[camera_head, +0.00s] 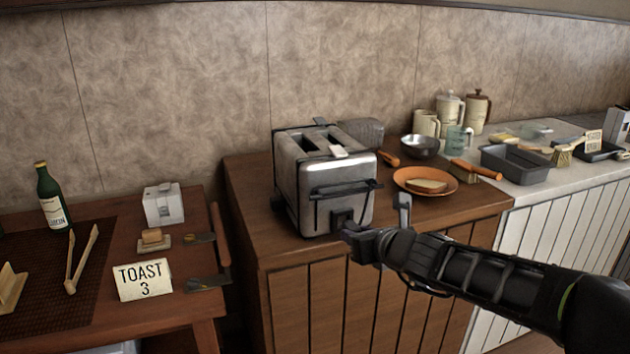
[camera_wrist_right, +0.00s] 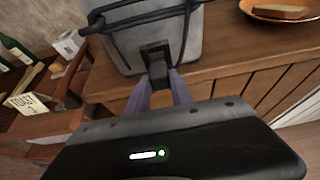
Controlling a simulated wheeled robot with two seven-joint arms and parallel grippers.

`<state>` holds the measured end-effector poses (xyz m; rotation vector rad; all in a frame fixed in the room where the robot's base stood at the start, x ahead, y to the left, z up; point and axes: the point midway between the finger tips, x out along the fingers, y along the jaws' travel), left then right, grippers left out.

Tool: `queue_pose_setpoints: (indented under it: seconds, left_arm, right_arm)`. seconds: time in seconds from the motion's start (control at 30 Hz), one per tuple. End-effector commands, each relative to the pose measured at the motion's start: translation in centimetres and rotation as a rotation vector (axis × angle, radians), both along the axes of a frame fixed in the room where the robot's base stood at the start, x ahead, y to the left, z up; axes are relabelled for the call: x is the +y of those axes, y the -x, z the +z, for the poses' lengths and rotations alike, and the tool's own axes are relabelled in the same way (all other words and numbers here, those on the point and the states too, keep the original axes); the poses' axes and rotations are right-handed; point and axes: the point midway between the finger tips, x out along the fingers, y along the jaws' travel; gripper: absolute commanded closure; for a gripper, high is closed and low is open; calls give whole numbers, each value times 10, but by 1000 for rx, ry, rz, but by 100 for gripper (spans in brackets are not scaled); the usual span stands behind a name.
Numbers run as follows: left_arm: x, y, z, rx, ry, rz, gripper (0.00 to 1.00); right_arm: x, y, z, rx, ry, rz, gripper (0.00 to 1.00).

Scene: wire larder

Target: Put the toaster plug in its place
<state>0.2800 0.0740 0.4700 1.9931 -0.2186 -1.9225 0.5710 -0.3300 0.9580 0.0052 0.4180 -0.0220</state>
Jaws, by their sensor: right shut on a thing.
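The silver toaster (camera_head: 310,185) stands on the brown wooden counter, with a black cord (camera_head: 345,188) running across its front. A dark square holder (camera_head: 342,216) sits low on that front. My right gripper (camera_head: 352,236) is at the toaster's front, just below the holder. In the right wrist view, its two fingers (camera_wrist_right: 166,88) are shut on a small dark piece, which looks like the plug (camera_wrist_right: 158,73). The plug is at the lower edge of the holder (camera_wrist_right: 155,52); I cannot tell how deep it sits. My left gripper is not in view.
An orange plate (camera_head: 408,186) with bread lies right of the toaster, with a metal bowl (camera_head: 419,147) behind it. A lower table on the left holds a green bottle (camera_head: 51,200), tongs (camera_head: 80,262) and a "TOAST 3" card (camera_head: 143,280). A gap separates table and counter.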

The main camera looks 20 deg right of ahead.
Motion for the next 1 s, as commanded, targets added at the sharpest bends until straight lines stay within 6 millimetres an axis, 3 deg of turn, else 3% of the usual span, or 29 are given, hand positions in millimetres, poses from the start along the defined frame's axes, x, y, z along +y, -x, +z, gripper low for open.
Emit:
queue_pose_setpoints:
  seconds: [1.0]
  left_arm:
    - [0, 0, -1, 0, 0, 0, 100]
  right_arm:
    - [0, -12, 0, 0, 1, 0, 100]
